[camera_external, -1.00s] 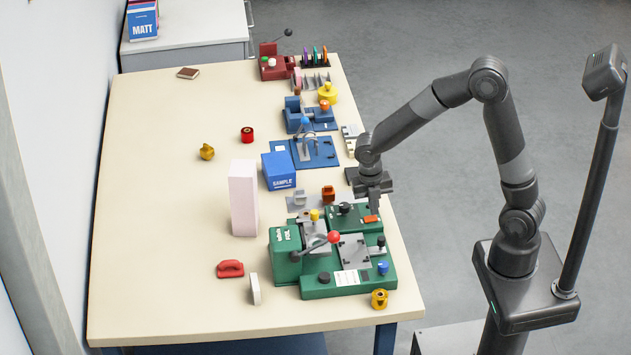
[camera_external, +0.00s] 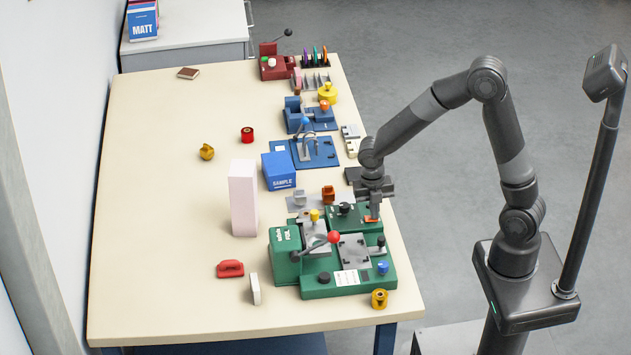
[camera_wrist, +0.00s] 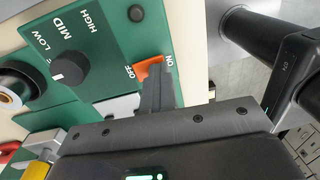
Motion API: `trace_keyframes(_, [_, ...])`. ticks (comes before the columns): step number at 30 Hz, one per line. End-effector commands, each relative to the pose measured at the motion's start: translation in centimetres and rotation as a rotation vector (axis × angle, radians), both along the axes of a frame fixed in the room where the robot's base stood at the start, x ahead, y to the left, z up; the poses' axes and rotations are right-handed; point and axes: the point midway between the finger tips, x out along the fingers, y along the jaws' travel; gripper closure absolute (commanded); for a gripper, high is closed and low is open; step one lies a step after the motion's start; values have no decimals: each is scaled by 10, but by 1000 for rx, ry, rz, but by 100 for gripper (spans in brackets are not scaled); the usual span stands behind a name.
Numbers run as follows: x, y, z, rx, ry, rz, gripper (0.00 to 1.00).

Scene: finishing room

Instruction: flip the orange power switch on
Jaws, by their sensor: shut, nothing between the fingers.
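The orange power switch (camera_wrist: 147,67) sits on a green control panel (camera_wrist: 110,38) between the printed words ON and OFF. It also shows in the external view (camera_external: 371,220), at the right end of the green machine. My gripper (camera_wrist: 157,72) is shut and empty, with its fingers together. Its fingertips are right at the switch and cover part of it in the wrist view. In the external view my gripper (camera_external: 375,215) points down onto the switch. I cannot tell whether the fingertips touch it or which way the rocker is tilted.
A black knob (camera_wrist: 68,68) marked LOW, MID and HIGH is beside the switch on the same panel. A red-balled lever (camera_external: 333,237) and a blue button (camera_external: 383,268) are on the green machine nearby. The table's right edge is close to the panel.

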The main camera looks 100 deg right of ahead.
Motion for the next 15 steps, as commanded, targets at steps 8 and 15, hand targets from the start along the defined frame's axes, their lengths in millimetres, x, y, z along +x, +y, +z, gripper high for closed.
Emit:
trace_keyframes(8, [13,0,2,1,-2,0,100])
trace_keyframes(15, [15,0,3,0,-2,-1,100])
